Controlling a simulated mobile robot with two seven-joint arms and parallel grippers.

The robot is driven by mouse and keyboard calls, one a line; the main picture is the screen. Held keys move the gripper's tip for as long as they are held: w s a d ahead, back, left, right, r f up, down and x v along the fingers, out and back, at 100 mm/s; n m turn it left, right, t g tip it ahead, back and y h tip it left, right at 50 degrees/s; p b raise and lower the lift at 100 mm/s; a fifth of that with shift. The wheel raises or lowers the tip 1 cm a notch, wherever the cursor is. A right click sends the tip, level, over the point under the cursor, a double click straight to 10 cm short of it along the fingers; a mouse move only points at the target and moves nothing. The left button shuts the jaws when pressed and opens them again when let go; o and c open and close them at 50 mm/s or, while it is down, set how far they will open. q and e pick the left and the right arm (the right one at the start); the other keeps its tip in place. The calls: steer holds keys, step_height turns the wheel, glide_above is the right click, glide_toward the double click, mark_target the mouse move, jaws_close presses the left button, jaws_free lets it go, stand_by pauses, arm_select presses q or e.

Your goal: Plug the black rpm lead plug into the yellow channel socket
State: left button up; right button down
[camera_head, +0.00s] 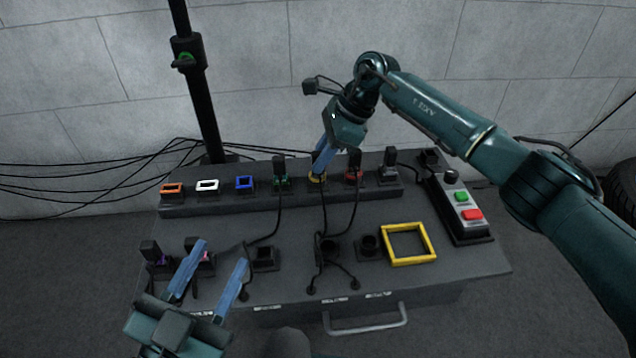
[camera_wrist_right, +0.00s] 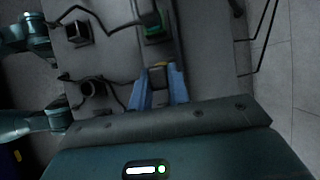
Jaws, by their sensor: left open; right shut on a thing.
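The yellow channel socket (camera_head: 317,179) is in the back row of the bench, between the green and red sockets. My right gripper (camera_head: 320,165) is right over it, shut on a black plug. In the right wrist view, the plug (camera_wrist_right: 158,77) sits between the blue fingers, with a yellow rim (camera_wrist_right: 159,64) at its end. The plug looks in or against the yellow socket; the fingers hide how deep. A black lead runs from there toward the bench front. My left gripper (camera_head: 221,253) is open and empty over the front left of the bench.
Orange (camera_head: 172,189), white (camera_head: 207,186) and blue (camera_head: 245,183) sockets are empty. Black plugs stand in the green (camera_head: 280,173) and red (camera_head: 353,167) sockets on either side. A yellow square frame (camera_head: 407,261) and a button box (camera_head: 460,207) are at right. Leads cross the middle.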

steer(key=c, duration=1.3)
jaws_free()
steer(key=shift+f, duration=0.4)
arm_select(q)
steer(key=shift+g, duration=0.6)
steer(key=f, duration=0.5)
steer(key=shift+s+d+f, duration=0.1)
steer(key=shift+d+f, duration=0.2)
steer(key=shift+f, duration=0.1)
arm_select(e)
steer(key=shift+o, duration=0.2)
arm_select(q)
step_height(320, 180, up, 9)
steer(key=n+p, duration=0.1)
steer(key=p, duration=0.4)
steer(key=shift+w+d+t, duration=0.15)
steer(key=shift+w+t, duration=0.15)
steer(key=shift+w, duration=0.05)
arm_select(e)
steer(key=v, duration=1.3)
steer(key=shift+r, duration=0.4)
steer(key=shift+s, duration=0.1)
